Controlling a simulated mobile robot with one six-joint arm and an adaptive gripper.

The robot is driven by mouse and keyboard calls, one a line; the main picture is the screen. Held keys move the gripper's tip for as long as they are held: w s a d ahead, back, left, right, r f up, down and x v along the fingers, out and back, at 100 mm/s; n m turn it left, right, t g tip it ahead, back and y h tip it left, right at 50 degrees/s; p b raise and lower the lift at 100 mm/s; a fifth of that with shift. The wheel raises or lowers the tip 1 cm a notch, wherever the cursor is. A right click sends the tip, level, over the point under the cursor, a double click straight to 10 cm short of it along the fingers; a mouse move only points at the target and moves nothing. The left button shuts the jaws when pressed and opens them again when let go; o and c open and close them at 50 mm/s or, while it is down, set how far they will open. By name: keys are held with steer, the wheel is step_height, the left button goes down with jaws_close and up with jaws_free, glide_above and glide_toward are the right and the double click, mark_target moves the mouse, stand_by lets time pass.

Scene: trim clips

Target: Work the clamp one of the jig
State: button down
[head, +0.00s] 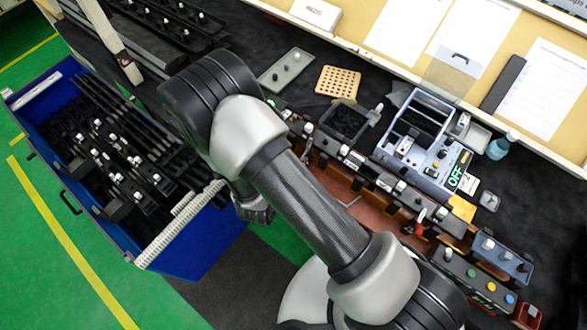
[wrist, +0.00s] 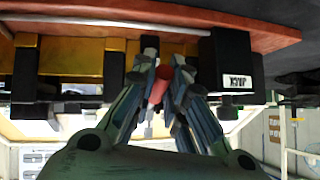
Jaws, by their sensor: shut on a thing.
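In the wrist view the two fingers of my gripper (wrist: 160,72) are closed around a small red handle (wrist: 157,92), which I take to be the clamp's. The handle sits between the fingertips, beside the jig's dark and yellow blocks (wrist: 84,62). A black block with a white label (wrist: 238,72) stands just right of the fingers. In the head view the long jig (head: 385,180) runs along the bench's near edge, with several blocks on it. The clamp's exact position is unclear.
A blue bin (head: 205,245) of dark trim parts stands at the left. A grey-blue box marked OFF (head: 428,150), a perforated tan plate (head: 338,82) and a button panel (head: 475,285) are on the bench. Green floor is clear at lower left.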

steer(key=c, duration=1.6)
jaws_free()
steer(key=v, duration=1.2)
steer(key=shift+f, duration=0.1)
